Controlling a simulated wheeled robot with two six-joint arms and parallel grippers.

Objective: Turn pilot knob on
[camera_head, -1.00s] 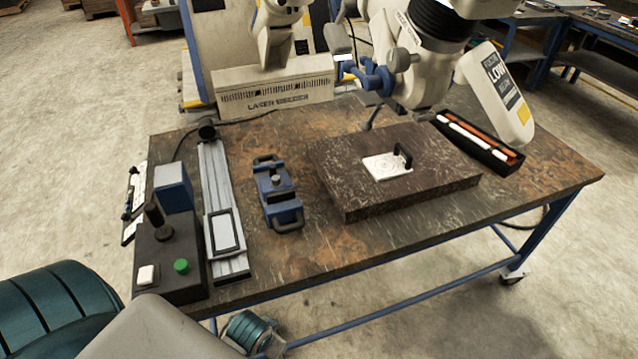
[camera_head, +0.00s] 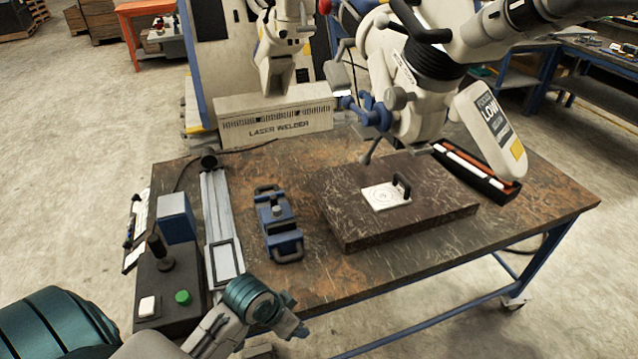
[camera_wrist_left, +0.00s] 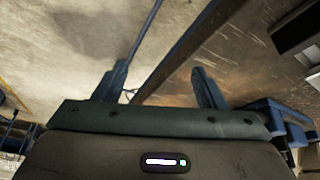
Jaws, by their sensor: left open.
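No part is labelled as the pilot knob in these views. The white microscope head (camera_head: 425,90) hangs over the back right of the table and carries a grey round knob (camera_head: 398,98) and blue knobs (camera_head: 375,112) on its left side. A dark control box (camera_head: 165,285) at the table's left front has a black joystick, a green button (camera_head: 183,297) and a white button (camera_head: 148,306). My left gripper (camera_head: 296,322) is by the table's front edge, right of the box and well away from the microscope. In the left wrist view its two fingers (camera_wrist_left: 160,85) are apart and empty.
A dark stone slab (camera_head: 440,215) with a white plate lies under the microscope. A blue vise (camera_head: 279,225) and a grey rail (camera_head: 217,215) stand left of it. A long tray (camera_head: 478,172) lies behind right. The table's front right is clear.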

